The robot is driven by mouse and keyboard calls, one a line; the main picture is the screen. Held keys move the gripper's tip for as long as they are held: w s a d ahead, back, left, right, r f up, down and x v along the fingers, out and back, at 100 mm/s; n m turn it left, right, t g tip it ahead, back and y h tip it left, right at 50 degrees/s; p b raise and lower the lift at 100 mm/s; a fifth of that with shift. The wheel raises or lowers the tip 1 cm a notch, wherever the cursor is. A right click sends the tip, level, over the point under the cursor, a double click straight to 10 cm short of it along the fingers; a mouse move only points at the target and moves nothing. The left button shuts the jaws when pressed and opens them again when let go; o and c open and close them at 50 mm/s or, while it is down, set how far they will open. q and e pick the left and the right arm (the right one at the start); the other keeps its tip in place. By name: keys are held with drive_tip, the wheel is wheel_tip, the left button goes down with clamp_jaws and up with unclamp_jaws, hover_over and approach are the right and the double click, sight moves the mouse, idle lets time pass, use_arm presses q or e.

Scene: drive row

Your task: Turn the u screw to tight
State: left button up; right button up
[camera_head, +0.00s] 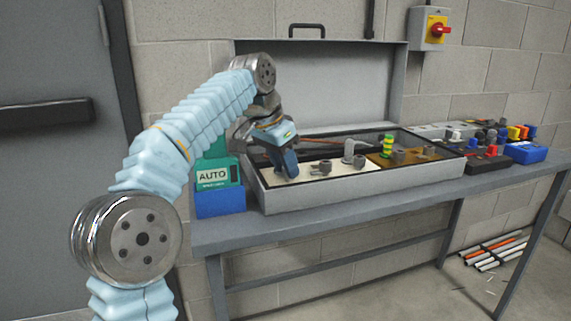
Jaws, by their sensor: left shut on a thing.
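My left gripper (288,174) reaches down into an open grey drive box (345,188) on the bench. It is shut on a small part at the left end of the cream plate (308,180). The fingers hide this part, which by its place looks like the u screw; no label is readable and its tightness cannot be seen. Dark grey terminals (325,167) and a light grey upright part (349,151) stand further right on the same plate, apart from the fingers. My right gripper is not in view.
A green tester marked AUTO (213,174) stands in a blue holder (220,202) left of the box. The raised grey lid (345,80) is behind. A yellow-green part (387,145) sits right of the cream plate. More boxes (488,160) fill the bench's right. The front bench edge (400,208) is clear.

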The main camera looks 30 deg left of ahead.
use_arm(q)
drive_tip(key=shift+m, duration=0.5)
drive_tip(key=shift+h, duration=0.3)
drive_tip(key=o, duration=1.1)
drive_tip(key=shift+c, duration=0.2)
drive_tip(key=shift+r, duration=0.1)
